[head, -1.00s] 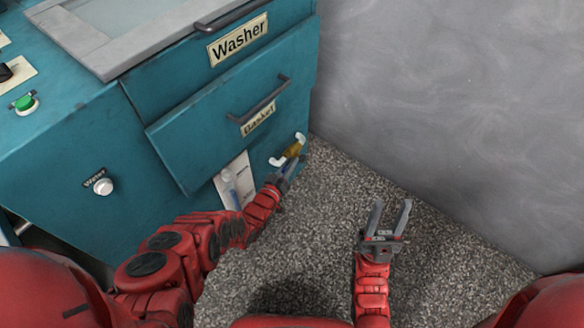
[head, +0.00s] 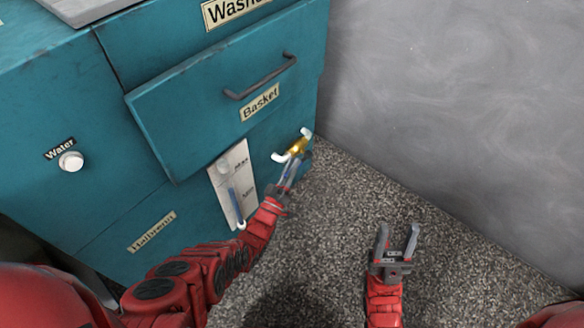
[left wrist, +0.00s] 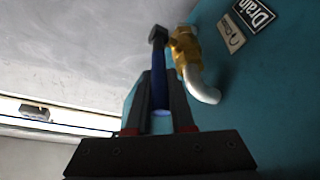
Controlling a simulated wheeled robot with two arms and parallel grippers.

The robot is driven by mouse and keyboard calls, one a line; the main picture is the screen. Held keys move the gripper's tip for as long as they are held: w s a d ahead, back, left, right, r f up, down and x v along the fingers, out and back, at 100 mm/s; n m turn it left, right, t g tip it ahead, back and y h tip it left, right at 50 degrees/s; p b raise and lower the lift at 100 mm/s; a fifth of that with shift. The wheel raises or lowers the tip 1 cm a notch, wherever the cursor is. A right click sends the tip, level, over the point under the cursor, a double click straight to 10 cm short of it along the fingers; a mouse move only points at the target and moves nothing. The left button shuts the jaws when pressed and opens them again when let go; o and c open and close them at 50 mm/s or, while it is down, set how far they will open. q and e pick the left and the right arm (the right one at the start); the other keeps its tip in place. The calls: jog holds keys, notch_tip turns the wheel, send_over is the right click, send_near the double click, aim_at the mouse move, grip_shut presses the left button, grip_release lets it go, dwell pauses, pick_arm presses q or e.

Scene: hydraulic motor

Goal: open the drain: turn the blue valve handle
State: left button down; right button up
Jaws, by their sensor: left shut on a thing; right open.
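The brass drain valve (head: 299,147) with white pipe ends sits low at the right end of the teal machine's front. It also shows in the left wrist view (left wrist: 184,45), beside the "Drain" label (left wrist: 254,14). The blue valve handle (left wrist: 160,92) lies between the fingers of my left gripper (left wrist: 160,78), which is shut on it. In the head view my left gripper (head: 291,170) is at the valve and mostly hides the handle. My right gripper (head: 398,236) is open and empty above the grey floor, to the right of the machine.
The "Basket" drawer front (head: 225,100) juts out above the valve. A level gauge (head: 233,185) is left of my left gripper, and a white water knob (head: 70,161) is further left. A grey wall (head: 450,100) stands at right. The speckled floor (head: 340,240) is clear.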

pick_arm(q)
jog(key=c, duration=0.8)
grip_release()
